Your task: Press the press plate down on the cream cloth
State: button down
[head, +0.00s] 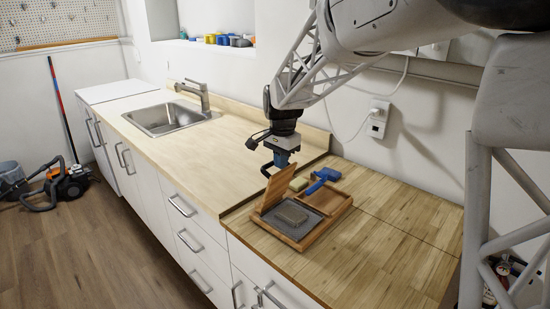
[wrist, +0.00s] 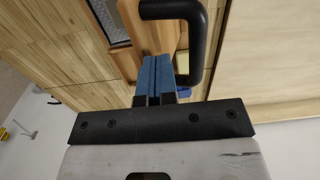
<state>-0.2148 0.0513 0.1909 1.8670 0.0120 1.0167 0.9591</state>
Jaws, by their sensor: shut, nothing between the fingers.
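The press plate (head: 279,188) is a wooden board standing tilted up at the left of a wooden tray (head: 318,229). Its black handle (head: 266,164) sticks out near the board's top; a black C-shaped handle (wrist: 200,45) shows large in the wrist view. A folded grey-beige piece (head: 290,213), seemingly the cream cloth, lies flat on a dark mesh bed in the tray, uncovered. My gripper (head: 282,160) is above the tray's back part, close to the handle. Its blue fingers (wrist: 156,62) are shut and empty, beside the handle, not around it. Contact cannot be told.
A blue tool (head: 323,178) and a pale yellow-green block (head: 298,184) lie at the tray's back. The wooden counter (head: 395,235) right of the tray is clear. The wall (head: 405,130) with a socket stands close behind. A sink (head: 170,118) is farther left.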

jog(key=s+d+f+t+y, duration=0.1)
jog(key=s+d+f, duration=0.2)
jog(key=f, duration=0.1)
jog(key=s+d+f+t+y, duration=0.1)
jog(key=s+d+f+y, duration=0.1)
jog(key=s+d+f, duration=0.1)
jog(key=s+d+f+t+y, duration=0.1)
jog(key=s+d+f+t, duration=0.1)
jog(key=f, duration=0.3)
jog(key=shift+s+d+f, duration=0.1)
jog(key=shift+s+d, duration=0.3)
jog(key=shift+d, duration=0.3)
jog(key=shift+s+d+f, duration=0.1)
jog(key=shift+f, duration=0.7)
dwell(0.5)
